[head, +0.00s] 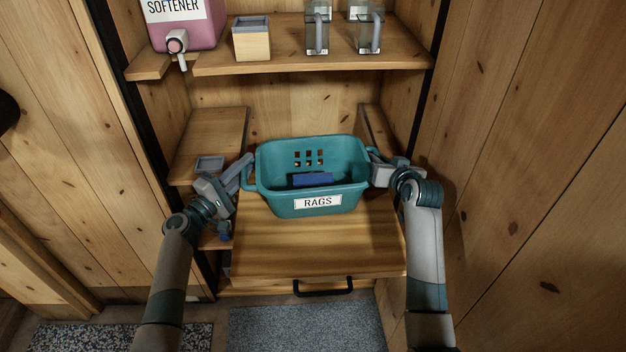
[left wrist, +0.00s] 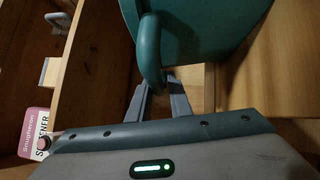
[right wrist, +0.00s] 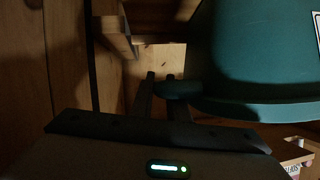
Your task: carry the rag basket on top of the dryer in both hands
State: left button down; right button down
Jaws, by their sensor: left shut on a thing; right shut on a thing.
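The teal rag basket (head: 345,195) with a "RAGS" label sits upright over a wooden pull-out board (head: 310,250) with a black handle. I cannot tell whether it touches the board. A blue cloth (head: 312,180) lies inside. My left gripper (head: 247,172) is shut on the basket's left handle, which also shows between the fingers in the left wrist view (left wrist: 149,50). My right gripper (head: 373,168) is shut on the right handle; the dark right wrist view shows that handle (right wrist: 178,89) at the fingers. No dryer can be made out.
A shelf (head: 300,58) above and behind holds a pink softener jug (head: 185,25), a small wooden box (head: 252,40) and two clear containers (head: 317,32). Wooden walls stand close on both sides. A grey mat (head: 305,325) lies on the floor in front.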

pick_arm(q)
jog(key=shift+r, duration=0.15)
pick_arm(e)
jog(key=shift+r, duration=0.2)
